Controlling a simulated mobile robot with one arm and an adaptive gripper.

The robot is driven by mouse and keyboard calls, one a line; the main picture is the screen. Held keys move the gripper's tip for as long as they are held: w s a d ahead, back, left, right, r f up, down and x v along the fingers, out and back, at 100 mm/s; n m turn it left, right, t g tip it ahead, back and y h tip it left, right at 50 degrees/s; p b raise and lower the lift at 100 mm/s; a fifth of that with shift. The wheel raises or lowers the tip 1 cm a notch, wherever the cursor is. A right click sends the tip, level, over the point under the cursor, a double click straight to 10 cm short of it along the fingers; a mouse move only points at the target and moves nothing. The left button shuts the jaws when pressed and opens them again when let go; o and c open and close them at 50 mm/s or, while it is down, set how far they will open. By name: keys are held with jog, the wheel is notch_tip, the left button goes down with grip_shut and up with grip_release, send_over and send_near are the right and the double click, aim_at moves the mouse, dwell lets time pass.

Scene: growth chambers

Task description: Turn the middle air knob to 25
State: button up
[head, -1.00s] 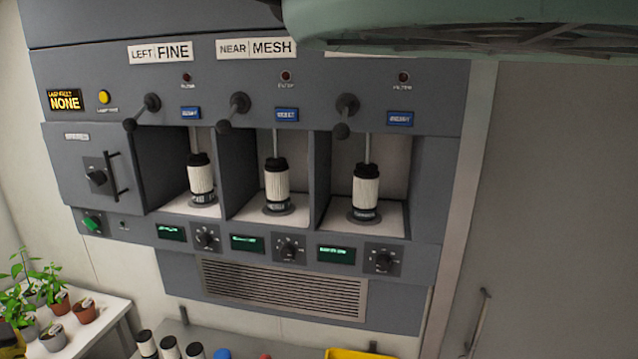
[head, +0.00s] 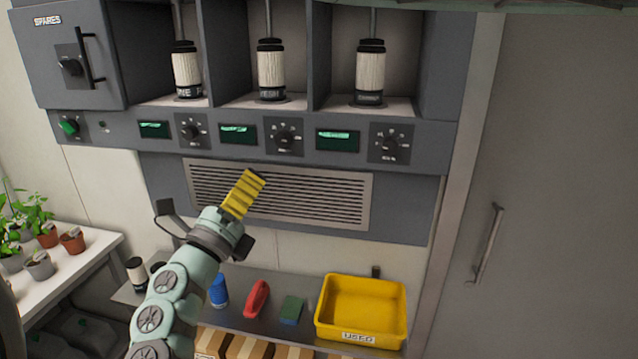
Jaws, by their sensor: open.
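The middle air knob (head: 285,139) is a dark round dial with a ring of small marks, on the grey strip below the middle bay. Its marks and pointer are too small to read in the head view. A lit green display (head: 238,133) sits just left of it. My gripper (head: 212,220) is open, below and left of the knob, in front of the vent grille, and apart from the panel. A yellow ridged piece (head: 243,195) shows at its end; I cannot tell whether it is part of the gripper.
Similar knobs sit left (head: 193,131) and right (head: 390,143). Filter cartridges (head: 271,70) stand in the bays above. Below are a shelf with a yellow USED bin (head: 361,310), a red item (head: 257,299) and a blue item (head: 219,291). Potted plants (head: 38,226) stand at left.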

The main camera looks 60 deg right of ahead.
jog(key=d+f+m+t+y+b, duration=0.1)
jog(key=d+f+m+t+b, duration=0.1)
jog(key=d+f+m+b, duration=0.15)
jog(key=m+t+y+b, duration=0.1)
jog(key=t+b, duration=0.2)
send_near(280, 141)
jog(key=x, duration=0.8)
jog(key=shift+w+d, duration=0.1)
jog(key=shift+d, duration=0.15)
jog(key=shift+w+d+r, duration=0.25)
jog(key=shift+d+r, duration=0.1)
jog(key=shift+d, duration=0.25)
grip_shut()
